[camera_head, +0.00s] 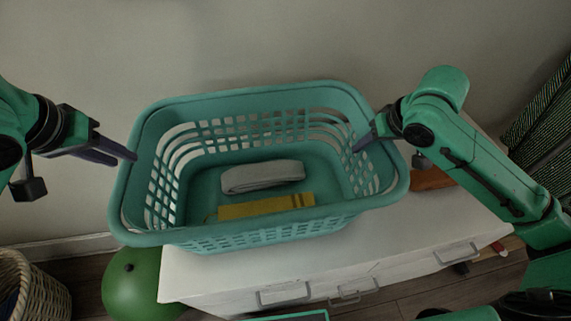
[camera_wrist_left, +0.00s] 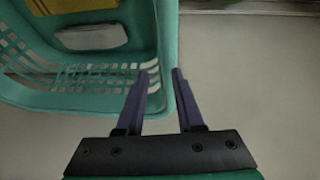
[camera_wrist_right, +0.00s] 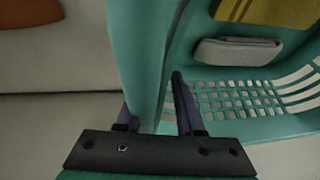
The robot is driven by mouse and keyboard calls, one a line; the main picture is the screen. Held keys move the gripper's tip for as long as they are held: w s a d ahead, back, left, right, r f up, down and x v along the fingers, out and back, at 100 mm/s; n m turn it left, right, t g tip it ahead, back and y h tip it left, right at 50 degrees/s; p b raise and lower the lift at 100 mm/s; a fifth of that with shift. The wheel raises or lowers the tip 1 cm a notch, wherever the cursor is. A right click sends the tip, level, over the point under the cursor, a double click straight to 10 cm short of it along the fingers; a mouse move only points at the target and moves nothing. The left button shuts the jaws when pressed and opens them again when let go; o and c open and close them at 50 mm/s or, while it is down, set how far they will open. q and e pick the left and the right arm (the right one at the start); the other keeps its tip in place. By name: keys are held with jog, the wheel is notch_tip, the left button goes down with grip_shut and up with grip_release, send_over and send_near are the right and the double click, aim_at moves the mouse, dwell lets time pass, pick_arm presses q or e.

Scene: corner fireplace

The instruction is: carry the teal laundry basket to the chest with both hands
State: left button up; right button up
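The teal laundry basket (camera_head: 150,232) is over the white chest (camera_head: 420,235), its left end past the chest's left edge. I cannot tell whether its bottom touches the chest top. It holds a folded grey cloth (camera_head: 262,177) and a yellow item (camera_head: 265,206). My left gripper (camera_head: 125,158) has its fingers on both sides of the basket's left rim; the left wrist view shows the rim between the fingertips (camera_wrist_left: 163,72). My right gripper (camera_head: 360,146) is across the right rim; in the right wrist view one finger (camera_wrist_right: 180,95) is inside and the other is mostly hidden behind the rim.
A green ball (camera_head: 140,285) is on the floor left of the chest, near a wicker basket (camera_head: 40,290). An orange-brown object (camera_head: 430,180) lies on the chest just right of the basket. The wall is close behind. Striped textile (camera_head: 545,125) is at the far right.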

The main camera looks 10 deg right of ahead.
jog(key=v, duration=1.1)
jog(key=shift+s+r, duration=0.1)
